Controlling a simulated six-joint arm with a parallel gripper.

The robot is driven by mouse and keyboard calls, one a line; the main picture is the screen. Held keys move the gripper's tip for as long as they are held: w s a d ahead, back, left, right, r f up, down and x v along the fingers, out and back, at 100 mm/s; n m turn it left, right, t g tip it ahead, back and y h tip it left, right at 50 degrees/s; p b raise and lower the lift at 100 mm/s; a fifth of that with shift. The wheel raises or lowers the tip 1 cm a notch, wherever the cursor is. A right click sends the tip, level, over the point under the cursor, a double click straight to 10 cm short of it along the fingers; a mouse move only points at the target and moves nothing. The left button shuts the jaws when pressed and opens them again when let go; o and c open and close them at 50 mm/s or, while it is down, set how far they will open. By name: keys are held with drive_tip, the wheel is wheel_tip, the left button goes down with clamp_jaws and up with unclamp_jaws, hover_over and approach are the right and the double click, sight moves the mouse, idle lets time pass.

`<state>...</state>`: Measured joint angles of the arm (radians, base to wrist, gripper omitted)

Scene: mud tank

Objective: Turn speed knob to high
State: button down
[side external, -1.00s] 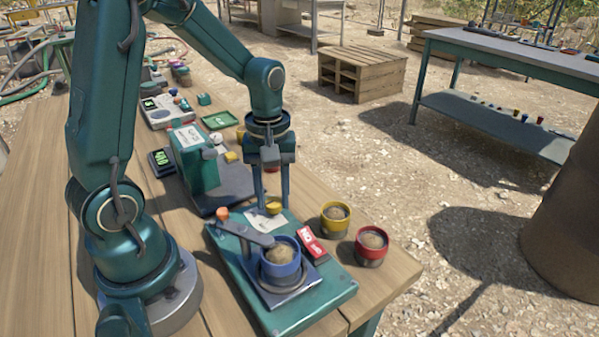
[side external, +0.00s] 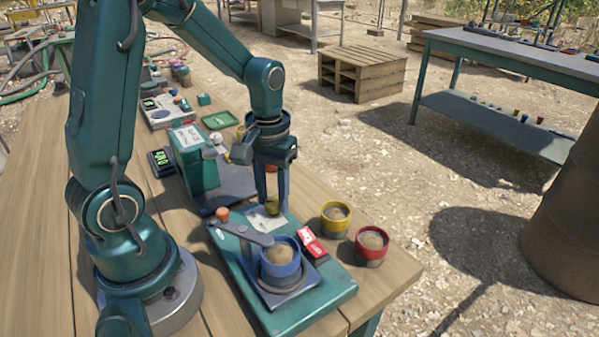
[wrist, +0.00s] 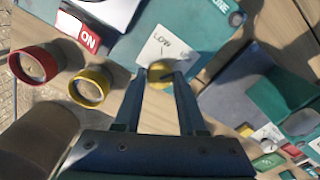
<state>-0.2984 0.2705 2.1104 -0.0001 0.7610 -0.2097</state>
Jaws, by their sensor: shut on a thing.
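The yellow speed knob (side external: 272,206) sits on a white label plate (side external: 262,222) at the far end of a teal machine base (side external: 325,292). In the wrist view the yellow knob (wrist: 160,72) is between my two fingertips, and the plate beside it reads "LOW" (wrist: 168,45). My gripper (side external: 272,200) points down and is shut on the knob; it also shows in the wrist view (wrist: 160,80). The fingers hide parts of the knob, and its exact pointer setting cannot be told.
A red ON switch (side external: 312,243) and a blue cup (side external: 280,257) of mud are on the base. A yellow cup (side external: 336,217) and red cup (side external: 371,246) stand to its right. A teal box-shaped device (side external: 196,160) stands behind. A wooden table edge is close on the right.

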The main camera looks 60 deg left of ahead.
sight(273, 201)
drive_tip(key=shift+c, duration=2.4)
unclamp_jaws()
drive_tip(key=shift+r, duration=2.55)
drive_tip(key=shift+d+r, duration=0.1)
drive_tip(key=shift+r, duration=0.05)
drive_tip(key=s+d+r+m+t, duration=0.5)
drive_tip(key=s+d, duration=0.2)
drive_tip(key=shift+s+r+m+t, duration=0.15)
drive_tip(key=shift+s+m+t, duration=0.15)
drive_tip(key=shift+s+m, duration=0.1)
